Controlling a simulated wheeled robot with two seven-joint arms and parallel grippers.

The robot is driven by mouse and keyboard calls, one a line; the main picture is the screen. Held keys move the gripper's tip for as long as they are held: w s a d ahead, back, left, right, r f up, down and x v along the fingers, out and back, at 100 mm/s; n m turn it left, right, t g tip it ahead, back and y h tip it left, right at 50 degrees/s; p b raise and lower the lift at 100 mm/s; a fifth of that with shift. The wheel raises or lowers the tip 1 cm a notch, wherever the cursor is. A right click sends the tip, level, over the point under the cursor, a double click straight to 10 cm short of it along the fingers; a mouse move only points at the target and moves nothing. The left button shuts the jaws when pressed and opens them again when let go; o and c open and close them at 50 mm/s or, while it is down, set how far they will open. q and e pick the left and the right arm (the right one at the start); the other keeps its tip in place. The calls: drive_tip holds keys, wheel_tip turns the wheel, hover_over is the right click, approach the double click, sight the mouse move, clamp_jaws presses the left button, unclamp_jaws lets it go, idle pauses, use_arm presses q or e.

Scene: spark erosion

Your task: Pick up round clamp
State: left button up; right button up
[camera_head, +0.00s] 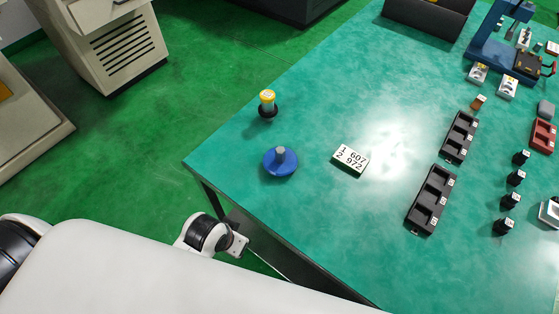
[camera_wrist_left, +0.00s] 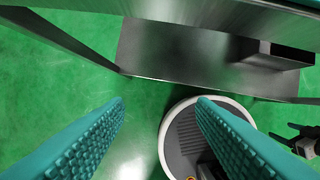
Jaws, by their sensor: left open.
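The round clamp appears to be the blue round disc with a grey stem (camera_head: 280,161). It stands upright on the green table (camera_head: 330,215) near the table's left corner in the head view. My left arm's wrist end shows below the table's front edge in the head view, off the tabletop and apart from the disc. In the left wrist view, my left gripper (camera_wrist_left: 161,102) has its two teal ribbed fingers wide apart with nothing between them. The clamp is not visible in that wrist view. My right gripper is not identifiable in either view.
A yellow-topped button (camera_head: 267,103) stands behind the disc, and a white number plate (camera_head: 350,159) lies right of it. Black trays (camera_head: 431,200), small black pieces and a blue machine (camera_head: 497,45) are farther right. The table edge and underframe (camera_wrist_left: 215,50) show in the wrist view.

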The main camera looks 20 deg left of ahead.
sight(280, 150)
use_arm(q)
drive_tip(key=w+d+r+m+h, duration=0.1)
drive_tip(key=w+d+r, duration=0.2)
drive_tip(key=w+d, duration=0.1)
drive_tip(key=w+d+r+m+h, duration=0.1)
drive_tip(key=w+d+r+m, duration=0.1)
drive_tip(key=w+d+r, duration=0.1)
drive_tip(key=w+d+r+m+g+h, duration=0.1)
drive_tip(key=w+d+r, duration=0.3)
drive_tip(key=shift+w+d+r+b, duration=0.3)
drive_tip(key=shift+w+d+b, duration=0.05)
drive_tip(key=shift+b, duration=0.05)
drive_tip(key=w+a+r+g+y, duration=0.25)
drive_tip(key=w+a+r, duration=0.35)
drive_tip(key=w+r, duration=0.55)
drive_tip(key=shift+y, duration=0.45)
drive_tip(key=f, duration=0.5)
drive_tip(key=w+f, duration=0.1)
drive_tip(key=f, duration=0.1)
drive_tip(key=shift+f+p, duration=0.3)
drive_tip(key=shift+p, duration=0.05)
drive_tip(key=f, duration=0.3)
drive_tip(key=s+a+f+p, duration=0.1)
drive_tip(key=shift+f, duration=0.35)
drive_tip(key=shift+d+f, duration=0.1)
drive_tip(key=shift+f, duration=0.25)
use_arm(e)
drive_tip(key=shift+d+r, duration=0.2)
drive_tip(key=shift+d, duration=0.15)
